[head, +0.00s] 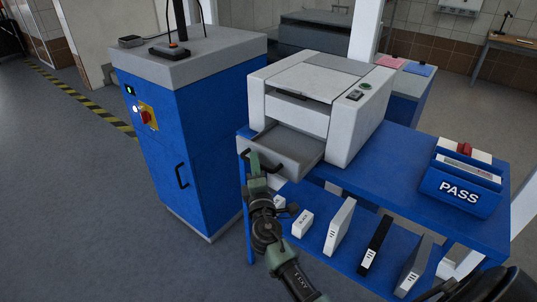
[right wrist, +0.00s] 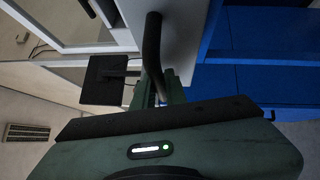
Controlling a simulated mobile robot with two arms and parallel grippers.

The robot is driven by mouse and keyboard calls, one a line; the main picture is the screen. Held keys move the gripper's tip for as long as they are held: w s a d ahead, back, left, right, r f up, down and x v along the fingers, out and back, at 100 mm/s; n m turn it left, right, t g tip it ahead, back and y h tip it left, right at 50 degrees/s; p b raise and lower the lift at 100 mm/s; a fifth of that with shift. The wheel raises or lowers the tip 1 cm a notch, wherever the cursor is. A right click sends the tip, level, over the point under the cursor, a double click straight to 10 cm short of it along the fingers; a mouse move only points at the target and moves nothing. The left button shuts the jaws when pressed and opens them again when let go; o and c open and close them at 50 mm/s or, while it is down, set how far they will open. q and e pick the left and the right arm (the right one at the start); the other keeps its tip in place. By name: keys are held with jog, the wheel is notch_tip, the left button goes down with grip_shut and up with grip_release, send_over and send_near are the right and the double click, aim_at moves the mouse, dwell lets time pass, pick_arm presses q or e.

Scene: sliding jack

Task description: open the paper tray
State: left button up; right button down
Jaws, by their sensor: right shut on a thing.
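The white and grey printer (head: 318,92) stands on the blue table. Its grey paper tray (head: 292,146) sticks out of the front, pulled partly out, and looks empty. My right gripper (head: 255,165) is at the tray's front panel and is shut on the tray's handle. In the right wrist view the handle (right wrist: 152,45) is a dark curved bar that runs down between the fingers (right wrist: 160,92), beside the pale tray front (right wrist: 180,35). The fingers hide part of the handle. My left gripper is not in view.
A blue cabinet (head: 170,135) with a grey top stands left of the table. A blue PASS bin (head: 460,190) sits on the table's (head: 400,165) right end. Several binders and boxes (head: 338,225) stand on the lower shelf. The floor at left is clear.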

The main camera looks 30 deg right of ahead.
jog(key=shift+s+a+f, duration=0.1)
jog(key=shift+s+a, duration=0.2)
jog(key=shift+a, duration=0.45)
jog(key=shift+s+a, duration=0.3)
jog(key=shift+a, duration=0.4)
jog(key=c, duration=1.5)
grip_release()
jog(key=shift+o, duration=0.2)
jog(key=r+b+v, duration=0.1)
jog(key=b+v, duration=0.1)
jog(key=v, duration=0.5)
jog(key=shift+s+f+b, duration=0.3)
jog(key=shift+s+f, duration=0.05)
jog(key=shift+f, duration=0.2)
jog(key=shift+a+f, duration=0.1)
